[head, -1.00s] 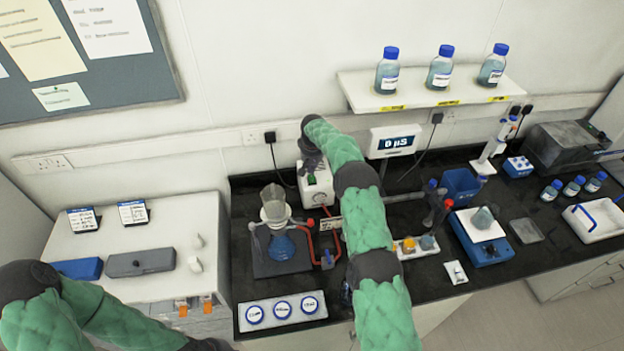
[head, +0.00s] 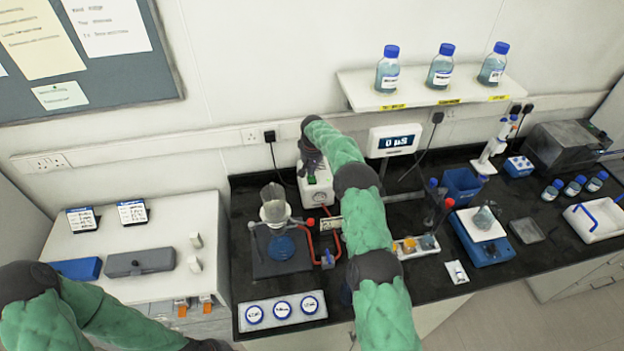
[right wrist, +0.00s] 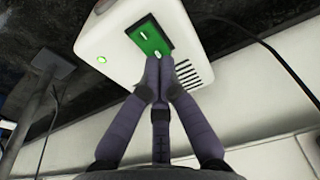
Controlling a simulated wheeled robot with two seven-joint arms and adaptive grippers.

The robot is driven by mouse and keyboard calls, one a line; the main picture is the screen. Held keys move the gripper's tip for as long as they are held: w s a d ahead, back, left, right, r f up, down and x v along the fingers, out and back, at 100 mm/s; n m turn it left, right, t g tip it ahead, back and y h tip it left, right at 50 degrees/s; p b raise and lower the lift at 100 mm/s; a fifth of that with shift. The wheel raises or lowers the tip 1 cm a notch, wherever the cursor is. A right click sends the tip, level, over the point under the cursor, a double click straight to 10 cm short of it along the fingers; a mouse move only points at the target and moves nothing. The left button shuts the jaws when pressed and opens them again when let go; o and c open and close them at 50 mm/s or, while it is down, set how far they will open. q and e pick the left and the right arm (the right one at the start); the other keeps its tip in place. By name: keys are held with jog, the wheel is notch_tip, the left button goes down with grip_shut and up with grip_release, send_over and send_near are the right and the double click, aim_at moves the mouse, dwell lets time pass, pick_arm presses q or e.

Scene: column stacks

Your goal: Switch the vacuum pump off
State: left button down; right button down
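The vacuum pump is a white box (head: 318,190) at the back of the black bench, with red tubing near it. In the right wrist view the pump's white casing (right wrist: 115,40) carries a green rocker switch (right wrist: 150,38) and a small lit green lamp (right wrist: 101,60). My right gripper (right wrist: 164,62) is shut and empty, its fingertips together at the lower edge of the switch; I cannot tell whether they touch it. My left gripper (head: 208,345) is mostly cut off at the bottom edge.
A glass filter funnel and flask (head: 275,212) stand left of the pump, with red tubing (head: 310,240) between. A display reading 0 µS (head: 396,141) stands to the right. Power cables hang behind. A blue-based stirrer (head: 490,250) is farther right.

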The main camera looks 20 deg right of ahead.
jog(key=shift+s+f+b, duration=0.1)
jog(key=shift+f+b, duration=0.55)
jog(key=shift+f, duration=0.2)
dwell(0.4)
jog(key=shift+a+r, duration=0.1)
jog(key=shift+r, duration=0.7)
jog(key=shift+r+p, duration=1.05)
jog(key=shift+r, duration=1.75)
jog(key=shift+f, duration=0.15)
